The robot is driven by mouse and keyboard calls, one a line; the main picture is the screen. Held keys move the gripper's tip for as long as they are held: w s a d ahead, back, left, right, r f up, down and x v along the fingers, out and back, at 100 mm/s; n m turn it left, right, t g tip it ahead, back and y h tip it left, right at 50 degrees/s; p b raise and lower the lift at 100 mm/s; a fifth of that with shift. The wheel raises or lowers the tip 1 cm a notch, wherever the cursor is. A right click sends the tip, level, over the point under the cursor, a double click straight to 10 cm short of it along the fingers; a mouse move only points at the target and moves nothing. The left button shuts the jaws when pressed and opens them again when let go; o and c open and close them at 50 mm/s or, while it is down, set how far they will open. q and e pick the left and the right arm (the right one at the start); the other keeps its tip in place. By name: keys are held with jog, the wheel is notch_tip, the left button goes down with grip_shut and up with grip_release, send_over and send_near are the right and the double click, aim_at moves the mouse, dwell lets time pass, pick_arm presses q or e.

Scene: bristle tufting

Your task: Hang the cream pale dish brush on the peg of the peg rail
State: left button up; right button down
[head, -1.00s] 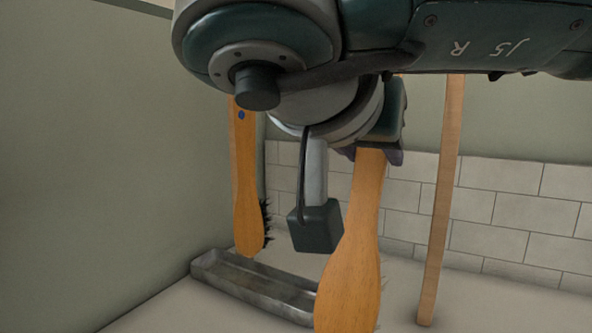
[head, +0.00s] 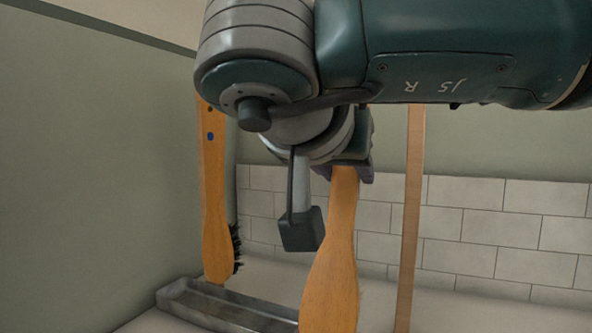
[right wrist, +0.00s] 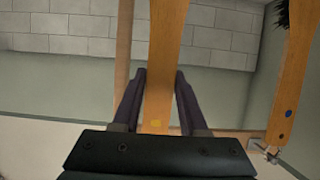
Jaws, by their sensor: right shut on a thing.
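My right gripper (head: 346,173) is shut on the handle of a wooden brush (head: 332,265), which hangs down, its wide head lowest and cut off by the lower picture edge. In the right wrist view the gripper's two dark purple fingers (right wrist: 160,75) flank this handle, which has a yellowish mark near its end. A second wooden brush (head: 215,200) with dark bristles and a blue dot hangs to the left. By its handle end in the right wrist view is a small metal fitting (right wrist: 263,151), perhaps a peg. My arm hides the rail in the head view. My left gripper is not in view.
A grey metal trough (head: 225,308) lies below the hanging brush. A wooden post (head: 411,220) stands to the right of the held brush. A tiled wall (head: 480,230) is behind, and a plain wall (head: 100,170) is at left.

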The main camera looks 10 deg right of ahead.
jog(key=shift+c, duration=1.9)
grip_release()
jog(key=shift+a, duration=0.1)
jog(key=shift+p+v, duration=0.45)
jog(key=shift+v, duration=0.75)
jog(key=p+v, duration=0.4)
jog(key=p, duration=0.2)
jog(key=shift+s+r+p, duration=0.15)
jog(key=shift+s+p, duration=0.05)
jog(key=shift+p, duration=0.1)
